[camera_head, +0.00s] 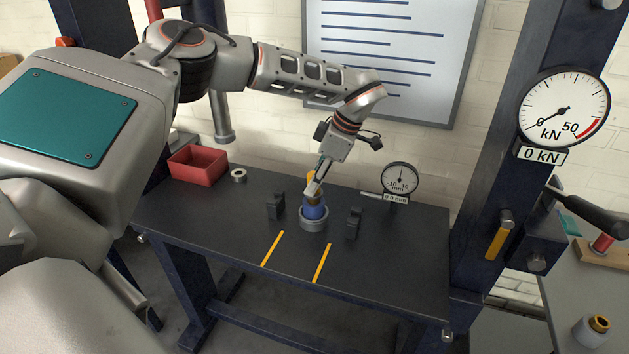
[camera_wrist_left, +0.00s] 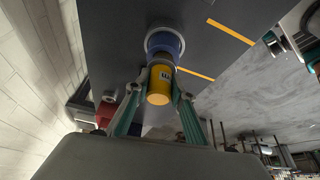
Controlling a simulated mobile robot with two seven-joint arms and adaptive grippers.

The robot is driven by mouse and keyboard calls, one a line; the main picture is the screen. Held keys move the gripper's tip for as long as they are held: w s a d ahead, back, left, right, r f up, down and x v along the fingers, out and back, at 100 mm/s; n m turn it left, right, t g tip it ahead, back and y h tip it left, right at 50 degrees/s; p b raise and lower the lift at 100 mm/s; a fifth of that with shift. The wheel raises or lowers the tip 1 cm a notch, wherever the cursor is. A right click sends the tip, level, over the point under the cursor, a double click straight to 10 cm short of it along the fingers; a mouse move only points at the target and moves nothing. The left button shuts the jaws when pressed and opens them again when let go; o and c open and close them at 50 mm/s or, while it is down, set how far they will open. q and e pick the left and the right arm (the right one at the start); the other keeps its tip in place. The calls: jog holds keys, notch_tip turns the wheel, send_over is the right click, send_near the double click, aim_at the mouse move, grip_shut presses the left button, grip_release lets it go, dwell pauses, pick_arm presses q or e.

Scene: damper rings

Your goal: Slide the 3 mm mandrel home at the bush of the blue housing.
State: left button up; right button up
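The blue housing (camera_head: 313,211) stands upright in a grey ring seat (camera_head: 313,224) on the dark bench. It also shows in the left wrist view (camera_wrist_left: 164,43). The yellow mandrel (camera_wrist_left: 160,84) bears a dark label and lines up with the housing; its yellow top shows in the head view (camera_head: 310,176). My left gripper (camera_wrist_left: 159,88) has its fingers on both sides of the mandrel, seemingly touching it, just above the housing. The bush and the mandrel's far end are hidden, so I cannot tell how deep it sits. My right gripper is not in view.
Two dark brackets stand left (camera_head: 275,206) and right (camera_head: 353,222) of the housing. A dial gauge (camera_head: 401,180) is behind right. A red bin (camera_head: 197,165) and metal ring (camera_head: 239,175) are back left. Another housing (camera_head: 591,331) is on the right bench. The bench front is clear.

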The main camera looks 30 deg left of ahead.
pick_arm(q)
jog(key=o, duration=0.3)
jog(key=shift+f, duration=0.1)
jog(key=shift+o, duration=0.2)
jog(key=v, duration=1.2)
dwell(0.4)
